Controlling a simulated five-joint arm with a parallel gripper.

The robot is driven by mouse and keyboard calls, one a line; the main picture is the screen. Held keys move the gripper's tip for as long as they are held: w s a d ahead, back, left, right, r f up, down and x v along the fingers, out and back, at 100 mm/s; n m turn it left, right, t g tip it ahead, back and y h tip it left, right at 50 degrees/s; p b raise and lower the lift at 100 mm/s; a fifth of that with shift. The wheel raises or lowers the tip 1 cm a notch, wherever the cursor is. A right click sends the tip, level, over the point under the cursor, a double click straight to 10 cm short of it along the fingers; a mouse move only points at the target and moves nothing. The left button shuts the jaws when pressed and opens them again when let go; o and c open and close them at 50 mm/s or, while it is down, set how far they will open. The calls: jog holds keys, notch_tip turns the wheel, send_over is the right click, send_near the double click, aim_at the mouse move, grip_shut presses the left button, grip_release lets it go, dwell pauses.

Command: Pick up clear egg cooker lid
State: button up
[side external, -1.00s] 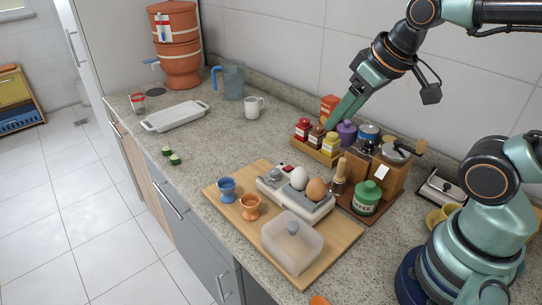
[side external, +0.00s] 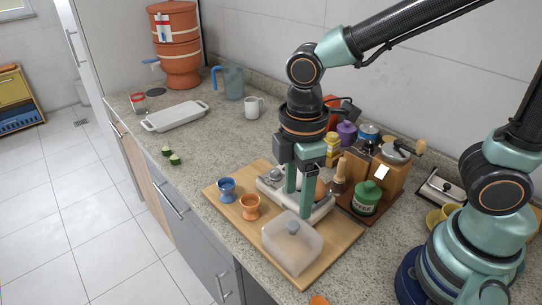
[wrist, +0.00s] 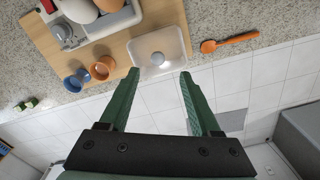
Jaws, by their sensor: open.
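The clear egg cooker lid (side external: 289,250) is a frosted, box-shaped cover with a grey round knob. It rests on the front right part of the wooden board (side external: 338,245). In the wrist view the lid (wrist: 172,45) shows beyond and between my fingertips. My gripper (side external: 297,213) points down with its fingers apart and empty, just behind the lid knob in the side view. I cannot tell whether a fingertip touches anything. The white egg cooker (side external: 268,187) is partly hidden behind my gripper.
A blue egg cup (side external: 227,190) and an orange egg cup (side external: 250,207) stand left of the lid. A green jar (side external: 366,198) and a wooden grinder (side external: 390,175) stand to the right. An orange spoon (wrist: 230,41) lies on the counter beside the board. The counter's front edge is close.

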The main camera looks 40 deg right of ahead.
aim_at(293, 225)
jog(key=shift+w+f, duration=0.2)
jog(key=shift+f, duration=3.35)
grip_shut()
